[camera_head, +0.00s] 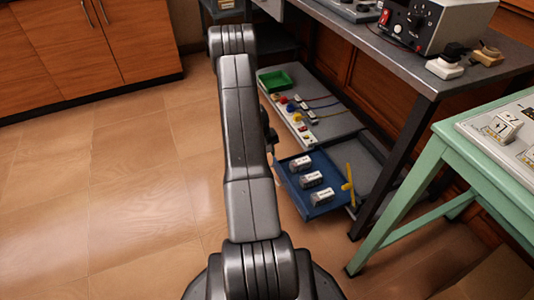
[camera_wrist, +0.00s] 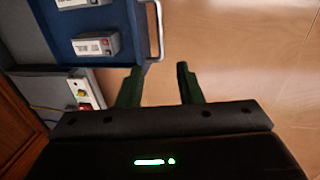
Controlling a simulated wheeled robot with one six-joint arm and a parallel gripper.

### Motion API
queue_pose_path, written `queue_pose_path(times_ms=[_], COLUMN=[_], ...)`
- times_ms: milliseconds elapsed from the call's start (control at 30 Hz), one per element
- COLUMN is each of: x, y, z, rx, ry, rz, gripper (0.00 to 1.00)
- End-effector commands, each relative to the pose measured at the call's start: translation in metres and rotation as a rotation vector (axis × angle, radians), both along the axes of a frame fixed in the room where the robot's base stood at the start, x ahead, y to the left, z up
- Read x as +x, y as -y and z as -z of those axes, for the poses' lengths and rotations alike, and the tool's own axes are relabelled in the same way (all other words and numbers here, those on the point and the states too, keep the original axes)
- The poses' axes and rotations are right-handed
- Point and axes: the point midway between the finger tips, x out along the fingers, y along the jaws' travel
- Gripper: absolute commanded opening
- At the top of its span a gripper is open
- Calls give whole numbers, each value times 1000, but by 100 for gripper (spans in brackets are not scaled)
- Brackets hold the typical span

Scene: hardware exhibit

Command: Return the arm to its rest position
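My arm reaches up the middle of the head view, and its far end hides my gripper there. In the wrist view my gripper (camera_wrist: 160,72) shows two green fingers standing apart with bare floor between them, so it is open and empty. The left finger is close to the corner of a blue tray (camera_wrist: 127,20) in that view; I cannot tell whether they touch. The blue tray in the head view (camera_head: 290,178) lies low to the right of my arm and holds several small white-and-grey blocks.
A grey lower shelf (camera_head: 335,122) holds a green bin (camera_head: 277,81) and coloured parts with wires. A metal bench (camera_head: 400,62) carries an instrument box (camera_head: 425,22). A mint-green table (camera_head: 425,160) stands at the right. Wooden cabinets (camera_head: 90,45) line the back left. The floor (camera_head: 110,190) at left is clear.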

Motion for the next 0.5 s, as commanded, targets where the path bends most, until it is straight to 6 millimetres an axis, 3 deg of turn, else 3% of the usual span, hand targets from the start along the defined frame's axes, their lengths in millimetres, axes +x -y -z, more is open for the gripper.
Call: queue_pose_path(times_ms=[233, 500], x=[1, 3], y=[3, 12], z=[17, 69], rx=[0, 0], ry=[-1, -2], rz=[1, 1], gripper=[33, 33])
